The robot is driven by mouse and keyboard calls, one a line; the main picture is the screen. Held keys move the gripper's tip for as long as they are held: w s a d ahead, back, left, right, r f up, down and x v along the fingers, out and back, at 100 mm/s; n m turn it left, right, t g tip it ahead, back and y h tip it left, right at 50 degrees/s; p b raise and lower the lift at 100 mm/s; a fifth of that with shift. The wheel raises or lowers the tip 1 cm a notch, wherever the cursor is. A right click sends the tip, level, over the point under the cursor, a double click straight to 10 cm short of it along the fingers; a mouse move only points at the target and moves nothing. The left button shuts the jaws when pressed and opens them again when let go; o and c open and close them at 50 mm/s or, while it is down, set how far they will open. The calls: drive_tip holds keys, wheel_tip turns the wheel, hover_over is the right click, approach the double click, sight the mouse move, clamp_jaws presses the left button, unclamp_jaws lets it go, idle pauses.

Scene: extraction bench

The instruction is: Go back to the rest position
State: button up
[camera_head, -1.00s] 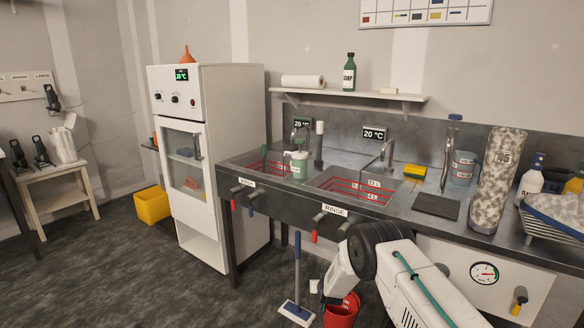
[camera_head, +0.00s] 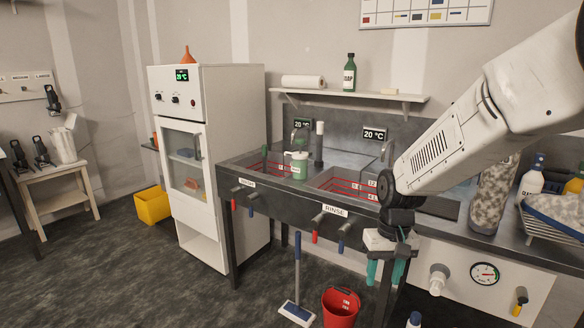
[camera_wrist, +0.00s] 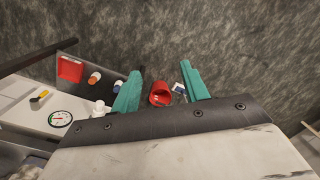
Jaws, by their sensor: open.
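My gripper (camera_head: 385,272) hangs in front of the sink bench, below the rinse basin's front edge, with its teal fingers pointing down. It is open, and nothing shows between the fingers. In the wrist view my gripper (camera_wrist: 161,92) has its two teal fingers spread apart. A red bucket (camera_wrist: 160,94) appears between them, lower down on the floor. My arm crosses the right part of the head view and hides part of the rinse basin and the counter.
The sink bench (camera_head: 285,208) has a wash basin and a rinse basin. The red bucket (camera_head: 341,308) and a blue-handled mop (camera_head: 297,275) stand on the floor before it. A yellow bin (camera_head: 152,205) and a white cabinet (camera_head: 205,90) stand left.

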drive_tip(key=s+d+r, duration=0.2)
drive_tip(key=s+r, duration=0.2)
drive_tip(key=s, duration=0.4)
drive_tip(key=s+d+r+t, duration=0.1)
drive_tip(key=s+d+r, duration=0.1)
drive_tip(key=s+r, duration=0.3)
drive_tip(key=s+d+r+t, duration=0.1)
drive_tip(key=s+r, duration=0.3)
drive_tip(key=s, duration=0.9)
drive_tip(key=shift+s+d+r+m+h, duration=0.25)
drive_tip(key=shift+d+r+m+h, duration=0.05)
drive_tip(key=shift+d+m, duration=0.15)
